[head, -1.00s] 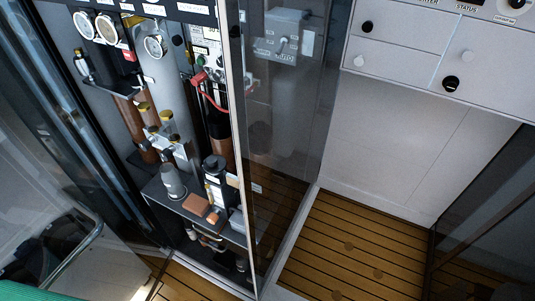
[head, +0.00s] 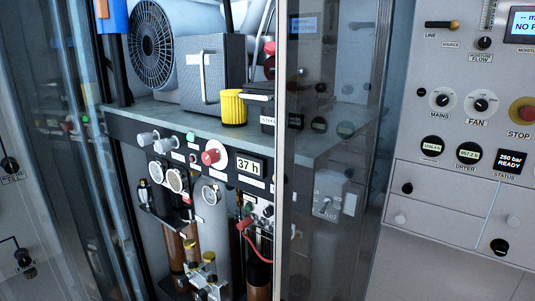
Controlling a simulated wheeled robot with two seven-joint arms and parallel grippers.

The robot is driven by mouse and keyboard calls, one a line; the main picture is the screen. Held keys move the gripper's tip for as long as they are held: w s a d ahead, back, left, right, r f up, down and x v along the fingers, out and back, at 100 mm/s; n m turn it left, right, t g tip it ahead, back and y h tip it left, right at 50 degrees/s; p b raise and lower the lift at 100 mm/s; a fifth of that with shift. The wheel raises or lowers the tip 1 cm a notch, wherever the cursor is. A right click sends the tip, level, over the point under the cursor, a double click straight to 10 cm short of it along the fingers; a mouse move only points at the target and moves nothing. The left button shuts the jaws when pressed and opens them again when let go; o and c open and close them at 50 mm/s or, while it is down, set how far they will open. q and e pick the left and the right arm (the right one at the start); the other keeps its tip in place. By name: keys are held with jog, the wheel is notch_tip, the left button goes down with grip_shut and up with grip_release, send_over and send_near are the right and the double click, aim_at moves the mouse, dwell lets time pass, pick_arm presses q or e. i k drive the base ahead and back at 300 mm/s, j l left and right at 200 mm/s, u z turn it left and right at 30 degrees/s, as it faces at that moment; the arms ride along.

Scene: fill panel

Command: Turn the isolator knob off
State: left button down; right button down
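I cannot read a label saying isolator on any knob. A grey box with a small lever (head: 327,196) shows through the dark glass in the middle. On the right panel are a MAINS knob (head: 442,99) and a FAN knob (head: 481,105), both black on white dials. A red knob on a white plate (head: 211,156) sits on the cabinet's front strip, left of a "37 h" display (head: 249,167). Neither of my grippers is in view.
A glass door (head: 335,120) with a pale metal edge (head: 280,150) stands between the open cabinet and the right panel. A red and yellow STOP button (head: 523,111) is at the far right. A yellow cap (head: 233,107) stands on the cabinet shelf.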

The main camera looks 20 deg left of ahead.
aim_at(209, 157)
jog(key=l+u, duration=0.1)
jog(key=u, duration=1)
jog(key=i+l, duration=0.05)
